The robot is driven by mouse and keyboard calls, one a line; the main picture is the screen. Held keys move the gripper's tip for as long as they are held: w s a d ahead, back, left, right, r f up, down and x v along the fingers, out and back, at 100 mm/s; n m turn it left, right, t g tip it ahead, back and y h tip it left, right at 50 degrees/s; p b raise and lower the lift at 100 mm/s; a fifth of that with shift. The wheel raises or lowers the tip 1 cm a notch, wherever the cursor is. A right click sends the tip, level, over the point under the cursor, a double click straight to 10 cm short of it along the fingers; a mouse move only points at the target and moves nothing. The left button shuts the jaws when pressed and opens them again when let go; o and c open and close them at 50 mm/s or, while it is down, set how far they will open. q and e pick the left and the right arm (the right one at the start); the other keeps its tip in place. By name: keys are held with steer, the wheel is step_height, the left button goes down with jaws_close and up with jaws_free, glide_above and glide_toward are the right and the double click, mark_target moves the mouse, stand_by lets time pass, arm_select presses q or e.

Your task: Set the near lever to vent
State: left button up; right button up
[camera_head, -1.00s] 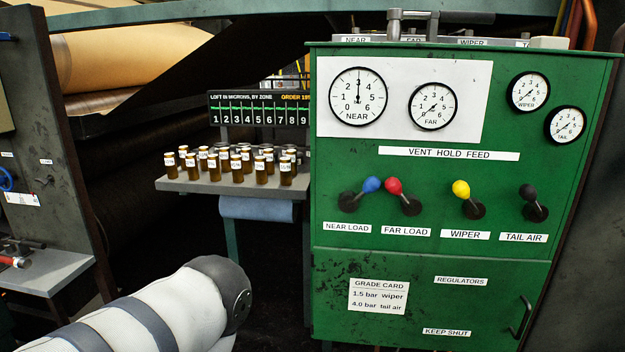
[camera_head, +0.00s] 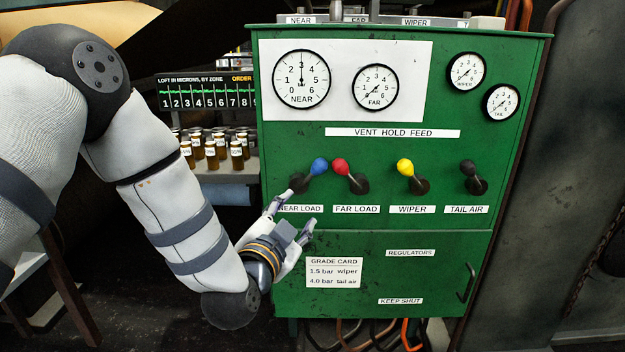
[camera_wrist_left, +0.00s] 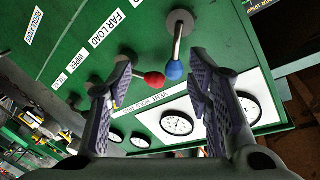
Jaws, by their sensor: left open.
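The near lever, with a blue knob (camera_head: 319,166), stands above the NEAR LOAD label (camera_head: 301,209) on the green cabinet. It leans up and to the right, toward the red far lever (camera_head: 340,166). A VENT HOLD FEED strip (camera_head: 392,133) runs above the levers. My left gripper (camera_head: 291,215) is open and empty, just below the near lever and partly over its label. In the left wrist view the blue knob (camera_wrist_left: 174,70) shows between the open fingers (camera_wrist_left: 159,60), apparently beyond them. My right gripper is out of view.
The yellow wiper lever (camera_head: 405,167) and black tail air lever (camera_head: 468,168) stand farther right. The NEAR gauge (camera_head: 301,79) needle points up at about 3. Brown sample bottles (camera_head: 211,152) stand on a shelf behind my left arm.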

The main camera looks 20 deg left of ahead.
mark_target(312, 175)
arm_select(q)
steer(key=shift+t, duration=0.4)
steer(key=w, duration=0.4)
steer(key=w+r+b, duration=0.1)
steer(key=w, duration=0.3)
steer(key=w+r+b, duration=0.1)
steer(key=w, duration=0.3)
steer(key=shift+w+a+r, duration=0.1)
steer(key=shift+a+r, duration=0.1)
steer(key=shift+a, duration=0.05)
steer(key=shift+w+r, duration=0.2)
steer(key=shift+w, duration=0.2)
jaws_close()
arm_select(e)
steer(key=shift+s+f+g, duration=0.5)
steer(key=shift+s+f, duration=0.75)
